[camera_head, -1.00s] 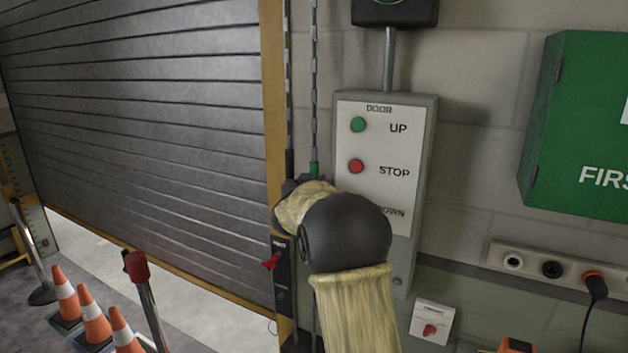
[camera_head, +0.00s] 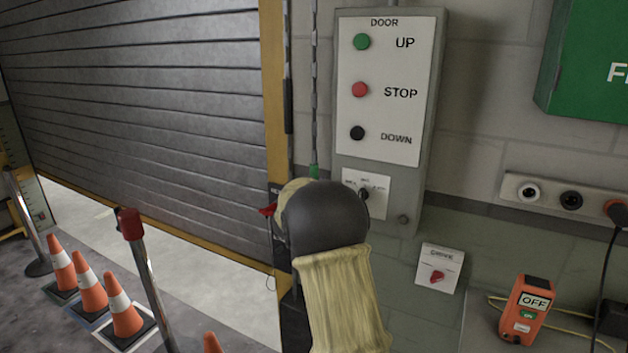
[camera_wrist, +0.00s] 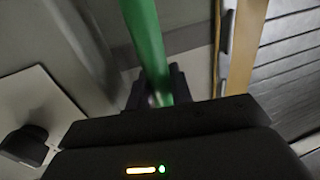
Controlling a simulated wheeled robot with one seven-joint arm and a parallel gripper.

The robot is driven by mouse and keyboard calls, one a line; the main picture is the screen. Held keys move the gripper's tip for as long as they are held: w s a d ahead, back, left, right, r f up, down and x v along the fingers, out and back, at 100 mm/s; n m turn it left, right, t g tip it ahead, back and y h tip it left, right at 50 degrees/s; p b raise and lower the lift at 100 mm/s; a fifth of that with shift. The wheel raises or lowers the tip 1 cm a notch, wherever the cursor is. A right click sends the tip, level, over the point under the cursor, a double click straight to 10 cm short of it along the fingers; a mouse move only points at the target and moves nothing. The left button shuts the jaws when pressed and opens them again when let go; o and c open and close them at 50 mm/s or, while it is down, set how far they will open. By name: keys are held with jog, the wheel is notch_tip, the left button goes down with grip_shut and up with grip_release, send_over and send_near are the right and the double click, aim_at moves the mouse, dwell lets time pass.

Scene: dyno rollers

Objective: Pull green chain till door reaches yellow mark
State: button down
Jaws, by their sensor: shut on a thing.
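My gripper (camera_wrist: 158,92) is shut on the green chain (camera_wrist: 143,30), which runs up between the fingers in the wrist view. In the head view, only a short green piece of the chain (camera_head: 314,171) shows just above my wrist, and my arm hides the fingers. The door (camera_head: 140,110) is a grey roller shutter, partly raised, with a yellow bottom edge above a bright gap. A gauge board with tick marks (camera_head: 20,170) stands at the far left. I cannot make out a yellow mark on it.
A door control box (camera_head: 385,90) with UP, STOP and DOWN buttons is on the wall right of the chain. Several orange cones (camera_head: 92,290) and a red-topped post (camera_head: 140,265) stand before the door. An orange device marked OFF (camera_head: 525,308) sits at lower right.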

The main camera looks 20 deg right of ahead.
jog(key=shift+a+f, duration=0.1)
jog(key=shift+f, duration=0.4)
jog(key=c, duration=1.5)
grip_release()
jog(key=shift+o, duration=1.1)
jog(key=shift+r, duration=0.15)
jog(key=shift+s+a, duration=0.1)
jog(key=b+v, duration=0.3)
jog(key=v, duration=1.4)
jog(key=shift+a, duration=0.1)
